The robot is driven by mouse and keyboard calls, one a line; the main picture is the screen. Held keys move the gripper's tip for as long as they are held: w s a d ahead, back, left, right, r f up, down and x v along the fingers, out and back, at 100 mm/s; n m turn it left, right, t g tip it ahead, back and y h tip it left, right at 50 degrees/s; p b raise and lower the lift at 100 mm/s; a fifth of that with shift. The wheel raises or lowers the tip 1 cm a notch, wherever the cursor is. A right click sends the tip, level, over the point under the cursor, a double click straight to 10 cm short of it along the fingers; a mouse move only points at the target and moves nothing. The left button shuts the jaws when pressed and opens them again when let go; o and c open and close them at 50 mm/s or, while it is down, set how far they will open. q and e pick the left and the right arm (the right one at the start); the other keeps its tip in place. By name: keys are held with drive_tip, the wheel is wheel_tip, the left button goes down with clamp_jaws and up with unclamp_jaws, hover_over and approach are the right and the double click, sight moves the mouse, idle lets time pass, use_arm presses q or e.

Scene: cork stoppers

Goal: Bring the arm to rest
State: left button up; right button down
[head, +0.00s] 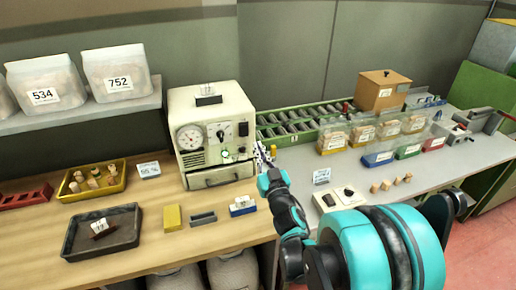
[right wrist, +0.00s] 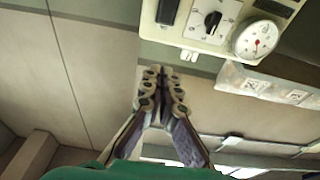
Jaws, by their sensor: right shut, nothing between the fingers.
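My right gripper (head: 264,158) is raised beside the right side of the cream machine (head: 212,132) in the head view. Its arm comes up from the bottom right of the picture. In the right wrist view the fingers of my right gripper (right wrist: 161,82) are together with nothing between them. The machine's dial and black knob also show upside down at the top of that view. I cannot tell whether the gripper touches the machine. My left gripper is in neither view.
A yellow tray of corks (head: 72,192), a dark tray (head: 68,246) and a yellow block (head: 172,217) lie on the wooden bench at left. Clear bins (head: 333,140) and several loose corks (head: 386,185) stand on the grey counter at right. A shelf (head: 85,115) holds labelled bags.

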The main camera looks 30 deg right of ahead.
idle(0.4)
drive_tip(key=s+a+f+n+g+y, duration=0.1)
drive_tip(key=s+a+f+g+y, duration=0.1)
drive_tip(key=s+a+f+g, duration=0.4)
drive_tip(key=s+a+f+n+g+y, duration=0.1)
drive_tip(key=s+a+f+g+y, duration=0.1)
drive_tip(key=s+a+f+g, duration=0.4)
drive_tip(key=s+a+f, duration=0.1)
drive_tip(key=s+a, duration=0.4)
drive_tip(key=s, duration=0.2)
drive_tip(key=shift+a+n+y, duration=0.3)
drive_tip(key=shift+a, duration=0.1)
